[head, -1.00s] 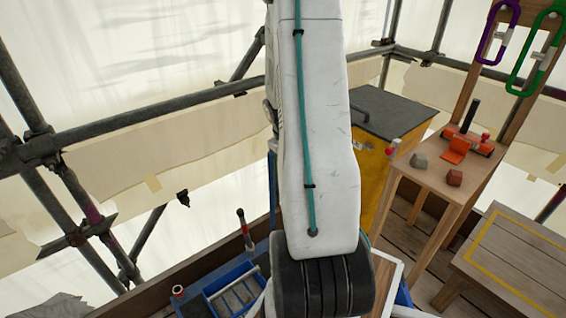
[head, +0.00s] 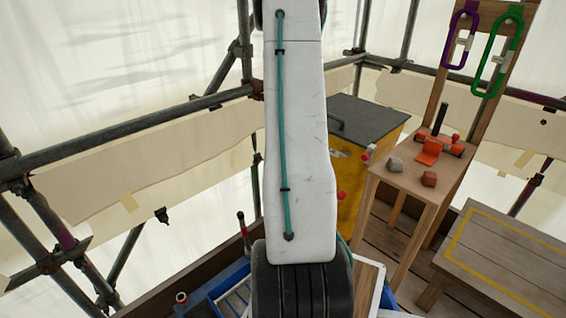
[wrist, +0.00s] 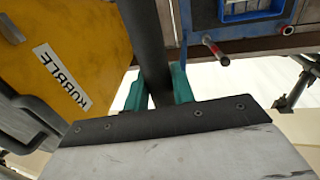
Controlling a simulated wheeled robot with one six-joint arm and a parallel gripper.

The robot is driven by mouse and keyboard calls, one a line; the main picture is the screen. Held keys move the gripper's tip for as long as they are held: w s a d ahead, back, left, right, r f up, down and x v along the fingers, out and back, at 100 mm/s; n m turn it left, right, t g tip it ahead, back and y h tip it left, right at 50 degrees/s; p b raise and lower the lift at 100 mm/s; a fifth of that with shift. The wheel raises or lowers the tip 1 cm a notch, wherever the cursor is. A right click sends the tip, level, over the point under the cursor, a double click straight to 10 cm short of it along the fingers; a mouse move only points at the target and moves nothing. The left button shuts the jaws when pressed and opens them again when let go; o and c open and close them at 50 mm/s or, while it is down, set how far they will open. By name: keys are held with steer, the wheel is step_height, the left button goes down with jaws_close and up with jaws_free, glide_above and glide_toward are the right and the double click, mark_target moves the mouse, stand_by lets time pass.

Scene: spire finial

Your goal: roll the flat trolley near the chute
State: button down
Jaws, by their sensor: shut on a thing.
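In the wrist view, the teal fingers of my gripper (wrist: 160,88) are shut around a dark bar (wrist: 147,40). The bar runs up out of the picture, so what it belongs to cannot be told. A yellow box (wrist: 75,40) labelled RUBBLE stands left of the bar. In the head view, the yellow box (head: 380,145) has a dark lid and stands behind my arm. A wooden panel with a white edge (head: 368,284) shows low beside my arm, mostly hidden. My gripper is hidden in the head view. No chute or flat trolley can be clearly picked out.
A wooden stand (head: 405,182) with small blocks and a low wooden platform (head: 500,262) are on the right. Scaffold tubes (head: 130,135) and sheeting close off the back.

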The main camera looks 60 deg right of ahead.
steer(key=shift+d, duration=0.2)
steer(key=c, duration=1.1)
jaws_free()
steer(key=shift+w+a+r, duration=0.1)
steer(key=shift+a+r, duration=0.15)
steer(key=shift+r, duration=1.05)
steer(key=shift+w+a+r, duration=0.1)
steer(key=shift+a+r, duration=0.2)
steer(key=shift+r, duration=1.05)
steer(key=shift+a+r, duration=0.25)
steer(key=shift+r, duration=1.05)
